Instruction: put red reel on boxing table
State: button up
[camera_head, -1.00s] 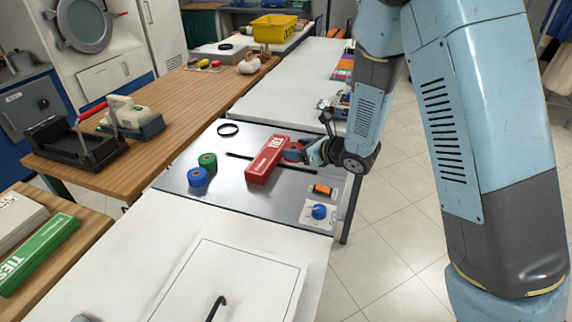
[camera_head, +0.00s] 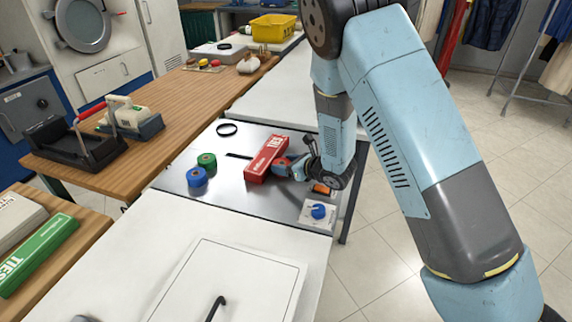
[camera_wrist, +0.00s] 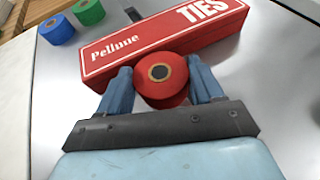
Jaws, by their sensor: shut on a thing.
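The red reel (camera_wrist: 163,80) sits between the two blue fingers of my gripper (camera_wrist: 162,88) in the wrist view, its dark core facing the camera. My gripper is shut on it, close beside the long red TIES box (camera_wrist: 165,40). In the head view my gripper (camera_head: 284,168) is low over the grey metal tabletop (camera_head: 235,195), at the right side of the red box (camera_head: 267,158); the reel is mostly hidden there. I cannot tell whether the reel touches the tabletop or the box. Which table is the boxing table is not marked.
A blue reel (camera_head: 197,177) and a green reel (camera_head: 207,161) stand left of the box. A black ring (camera_head: 227,129) lies behind. A blue knob (camera_head: 318,211) and an orange item (camera_head: 321,188) are at the right. A wooden table (camera_head: 150,100) runs along the left.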

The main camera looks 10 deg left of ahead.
dwell(0.3)
jog(key=o, duration=0.8)
jog(key=v, duration=1.2)
jog(key=shift+d, duration=0.1)
jog(key=shift+r, duration=0.1)
